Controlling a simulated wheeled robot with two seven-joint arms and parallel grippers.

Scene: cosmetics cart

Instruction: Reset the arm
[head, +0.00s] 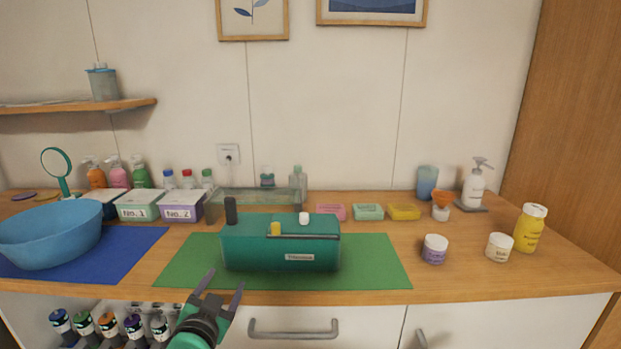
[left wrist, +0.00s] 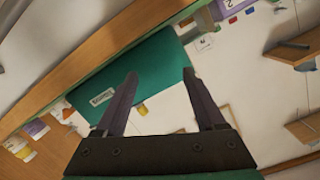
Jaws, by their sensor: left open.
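My left gripper (head: 218,286) is open and empty in the head view, in front of the counter's front edge and below the green mat (head: 375,277). Its two dark fingers are spread and point up toward a teal box (head: 285,250) on the mat. In the left wrist view the open fingers (left wrist: 163,92) show with the teal box (left wrist: 150,70) beyond them, apart from it. A black, a yellow and a white item stick up from the box. My right gripper is not seen.
A blue basin (head: 50,235) stands on a blue mat (head: 120,262) at the left. Jars and a yellow bottle (head: 529,228) stand at the right. Soap boxes (head: 368,212) sit behind the teal box. Below the counter are a handle (head: 293,331) and several bottles (head: 108,325).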

